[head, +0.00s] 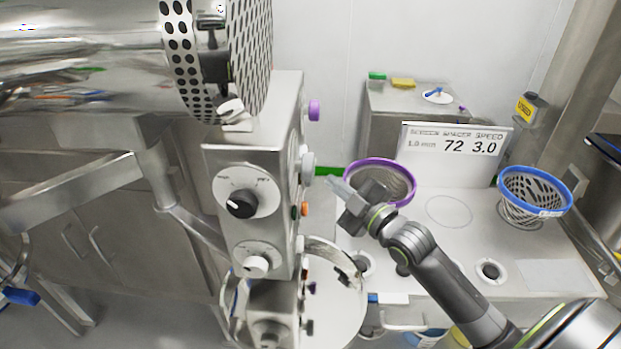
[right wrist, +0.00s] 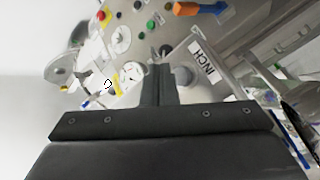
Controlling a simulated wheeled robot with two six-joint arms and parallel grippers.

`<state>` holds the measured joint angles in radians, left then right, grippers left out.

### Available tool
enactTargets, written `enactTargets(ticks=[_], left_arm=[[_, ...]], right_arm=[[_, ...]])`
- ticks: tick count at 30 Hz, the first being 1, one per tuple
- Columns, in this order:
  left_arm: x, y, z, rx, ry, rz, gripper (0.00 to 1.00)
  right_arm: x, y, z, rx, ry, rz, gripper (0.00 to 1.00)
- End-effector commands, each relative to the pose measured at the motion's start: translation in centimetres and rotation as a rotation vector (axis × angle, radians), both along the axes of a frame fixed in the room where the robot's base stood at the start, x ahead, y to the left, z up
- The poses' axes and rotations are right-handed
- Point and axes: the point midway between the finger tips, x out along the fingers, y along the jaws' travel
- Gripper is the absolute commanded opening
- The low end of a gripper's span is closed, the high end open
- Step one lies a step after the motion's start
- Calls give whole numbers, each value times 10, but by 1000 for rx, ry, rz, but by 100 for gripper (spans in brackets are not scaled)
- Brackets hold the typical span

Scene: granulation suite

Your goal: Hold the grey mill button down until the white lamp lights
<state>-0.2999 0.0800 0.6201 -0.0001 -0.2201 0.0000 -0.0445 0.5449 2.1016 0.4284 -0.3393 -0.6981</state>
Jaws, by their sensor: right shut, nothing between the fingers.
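A grey button (head: 308,166) sticks out of the right side face of the steel control column (head: 290,115) in the head view. In the right wrist view a grey round button (right wrist: 184,75) shows beside the fingers, close to a label reading INCH (right wrist: 203,62). My right gripper (head: 334,185) is shut and empty, its tips pointing left at the column, a little right of and below the grey button with a gap between. In the right wrist view the shut fingers (right wrist: 163,75) partly cover the panel. I cannot make out which part is the white lamp, or whether it is lit.
A purple knob (head: 314,111) and an orange knob (head: 304,209) sit above and below the grey button. A purple-rimmed sieve (head: 409,197) lies behind my right gripper. A blue-rimmed basket (head: 535,184) and a sign (head: 457,150) stand on the bench to the right.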

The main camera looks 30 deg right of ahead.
Motion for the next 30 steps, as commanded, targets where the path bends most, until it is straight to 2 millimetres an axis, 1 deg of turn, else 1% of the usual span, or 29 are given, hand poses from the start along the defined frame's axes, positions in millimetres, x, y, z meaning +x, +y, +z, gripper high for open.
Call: enactTargets(ticks=[1,6,10,14,30], left_arm=[[0,0,5,0,0,0,36],[0,0,13,0,0,0,36],[0,0,17,0,0,0,36],[0,0,17,0,0,0,36],[1,0,17,0,-2,0,36]], right_arm=[[-3,-5,2,-3,4,0,0],[-12,-20,2,-3,4,0,0],[-17,-28,1,-1,3,0,0],[-19,-30,1,0,1,1,0],[-19,-30,0,1,1,1,0]])
